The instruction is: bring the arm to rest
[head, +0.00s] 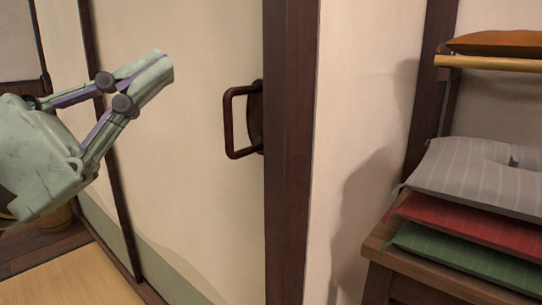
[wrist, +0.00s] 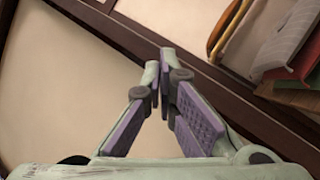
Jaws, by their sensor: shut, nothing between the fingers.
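My gripper (head: 160,66) is at the left of the head view, pale green with purple pads, its fingers pointing up and to the right. It is shut and holds nothing. A cream sliding door (head: 190,170) with a dark brown handle (head: 230,122) stands to the right of the gripper in the head view. The gripper appears apart from the handle.
A dark wooden post (head: 290,150) stands right of the door. At the right, a wooden stand (head: 385,245) bears stacked cushions: grey (head: 470,175), red (head: 470,225) and green (head: 460,255). An orange cushion (head: 500,42) lies above. Tatami (head: 70,280) covers the floor at lower left.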

